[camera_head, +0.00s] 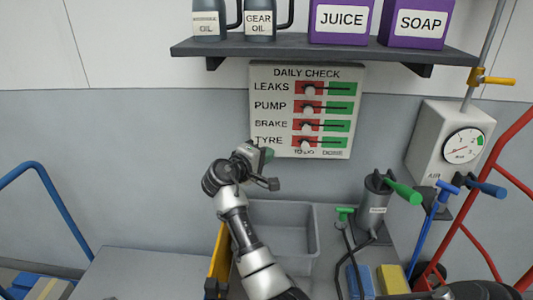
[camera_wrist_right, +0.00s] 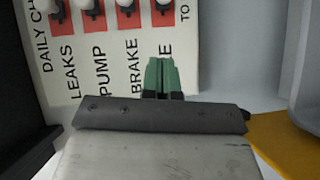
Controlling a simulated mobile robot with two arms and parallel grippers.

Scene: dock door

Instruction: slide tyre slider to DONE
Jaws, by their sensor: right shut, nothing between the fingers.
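The DAILY CHECK board (camera_head: 258,105) hangs on the wall in the head view, with rows LEAKS, PUMP, BRAKE and TYRE. The tyre slider's white knob (camera_head: 306,141) is in the bottom row, at the red TO DO side, left of the green DONE side. In the right wrist view that knob (camera_wrist_right: 163,3) shows at the top edge. My right gripper (camera_head: 268,154) is shut and empty, at the board's lower left, left of the knob and apart from it. Its green fingertips (camera_wrist_right: 160,73) cover part of the word TYRE in the wrist view. My left gripper is out of view.
A shelf (camera_head: 320,48) with oil cans and purple boxes juts out above the board. A grey bin (camera_head: 310,225) stands below it. A pump cylinder (camera_head: 375,200) and an air gauge box (camera_head: 445,140) are at the right. The other knobs also sit at red.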

